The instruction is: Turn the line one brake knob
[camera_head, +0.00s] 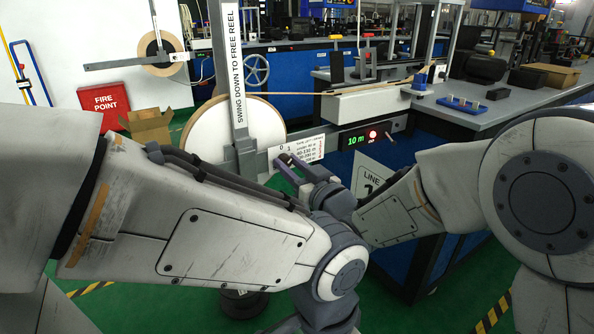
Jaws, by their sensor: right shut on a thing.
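The large cream reel (205,132) of line one stands behind the upright arm (237,75) marked "SWING DOWN TO FREE REEL".
A "LINE 1" sign (371,180) hangs on the blue bench front. The tape (310,93) runs right from the reel over a white unit (365,103). A cardboard box (150,127) and red fire point sign (104,106) are at left. Green floor shows below.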

